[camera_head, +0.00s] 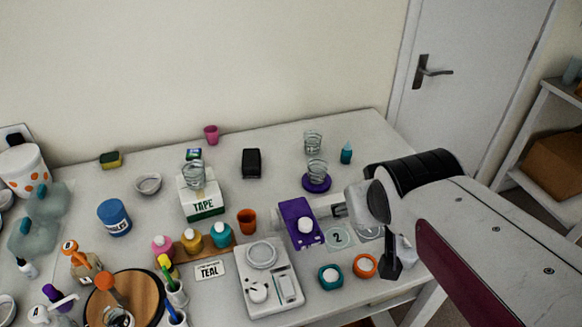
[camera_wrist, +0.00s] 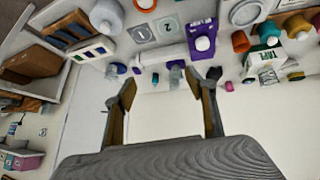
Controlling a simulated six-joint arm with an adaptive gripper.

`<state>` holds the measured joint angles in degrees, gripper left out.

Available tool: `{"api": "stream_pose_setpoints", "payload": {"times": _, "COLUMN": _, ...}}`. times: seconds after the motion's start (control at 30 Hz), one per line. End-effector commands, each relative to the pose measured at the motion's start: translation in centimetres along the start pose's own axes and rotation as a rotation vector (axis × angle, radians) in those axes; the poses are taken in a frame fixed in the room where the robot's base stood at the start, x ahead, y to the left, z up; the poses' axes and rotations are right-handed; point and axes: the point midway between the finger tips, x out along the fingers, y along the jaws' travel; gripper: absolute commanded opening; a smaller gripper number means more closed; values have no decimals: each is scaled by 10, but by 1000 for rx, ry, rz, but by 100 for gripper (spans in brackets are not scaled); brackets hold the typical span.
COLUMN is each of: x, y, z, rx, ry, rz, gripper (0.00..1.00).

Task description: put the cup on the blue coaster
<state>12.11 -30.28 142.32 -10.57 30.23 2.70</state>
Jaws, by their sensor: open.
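Several cups stand on the table. One clear cup (camera_head: 317,168) stands on a round purple-blue disc (camera_head: 316,186), the closest match to a blue coaster. A second clear cup (camera_head: 313,142) stands just behind it on the table. A third clear cup (camera_head: 193,175) sits on the TAPE box. An orange cup (camera_head: 247,221) and a pink cup (camera_head: 211,135) stand apart. My gripper (camera_wrist: 165,78) is open; no held object shows. In the wrist view, a clear cup (camera_wrist: 176,75) appears between the fingers, beyond them. In the head view, my arm hides much of the gripper.
A purple block with a white knob (camera_head: 300,222), a number 2 tile (camera_head: 338,238) and a white scale (camera_head: 270,280) lie near my arm. A black box (camera_head: 251,163) and a teal bottle (camera_head: 346,153) stand farther back. The back right table corner is clear.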

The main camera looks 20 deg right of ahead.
Motion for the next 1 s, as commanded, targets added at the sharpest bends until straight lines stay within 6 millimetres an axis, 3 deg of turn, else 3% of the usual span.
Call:
{"api": "stream_pose_setpoints", "payload": {"times": 0.2, "x": -40, "y": -46, "z": 41, "rx": -36, "ry": -79, "rz": -120, "gripper": 56}}
{"api": "stream_pose_setpoints", "payload": {"times": 0.4, "x": -64, "y": -70, "z": 70, "rx": -65, "ry": -138, "rz": -198, "gripper": 56}}
{"api": "stream_pose_setpoints", "payload": {"times": 1.0, "x": -70, "y": -74, "z": 78, "rx": -73, "ry": -154, "rz": -217, "gripper": 56}}
